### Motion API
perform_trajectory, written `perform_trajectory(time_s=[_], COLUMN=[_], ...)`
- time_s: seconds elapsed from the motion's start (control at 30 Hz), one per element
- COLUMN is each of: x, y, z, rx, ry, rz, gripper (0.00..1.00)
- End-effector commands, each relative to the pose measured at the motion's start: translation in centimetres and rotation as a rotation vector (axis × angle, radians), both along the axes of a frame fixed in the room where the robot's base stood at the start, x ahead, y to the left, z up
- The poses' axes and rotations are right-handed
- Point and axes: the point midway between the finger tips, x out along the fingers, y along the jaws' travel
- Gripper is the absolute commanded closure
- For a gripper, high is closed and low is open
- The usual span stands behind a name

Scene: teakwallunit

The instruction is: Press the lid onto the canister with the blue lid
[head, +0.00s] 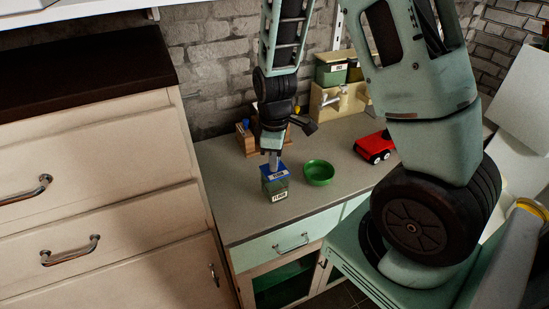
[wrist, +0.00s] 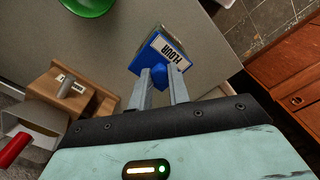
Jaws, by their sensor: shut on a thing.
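The canister (head: 275,187) is a green box with a white label, standing upright on the counter. Its blue lid (head: 281,170) rests over its top and bears a label. I cannot tell whether a small gap is left under the lid. In the wrist view the blue lid (wrist: 145,63) shows its FLOUR label, with part of the canister (wrist: 174,38) beyond it. My gripper (head: 273,163) points down from above and is shut on the blue lid at its raised middle part. The fingers also show in the wrist view (wrist: 161,74) and partly hide the lid.
A green bowl (head: 318,174) stands just right of the canister. A red toy car (head: 374,147) is further right. A wooden holder (head: 244,140) and a cream box (head: 325,104) are at the back by the brick wall. The counter (head: 235,207) is clear in front and left.

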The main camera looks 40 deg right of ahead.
Motion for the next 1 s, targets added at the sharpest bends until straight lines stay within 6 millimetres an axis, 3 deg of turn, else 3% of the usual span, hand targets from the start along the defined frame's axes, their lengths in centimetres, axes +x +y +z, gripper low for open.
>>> perform_trajectory(time_s=[0.47,0.5,0.57,0.77,0.83,1.0], x=[0.0,0.0,-0.01,-0.01,-0.01,-0.01], y=[0.04,0.04,0.02,0.02,0.02,0.02], z=[-0.05,-0.05,-0.05,-0.05,-0.05,-0.05], rx=[0.0,0.0,0.0,0.0,0.0,0.0], ry=[0.0,0.0,0.0,0.0,0.0,0.0], rz=[0.001,0.001,0.0,0.0,0.0,0.0], gripper=[1.0,0.71,0.57,0.57,0.37,0.35])
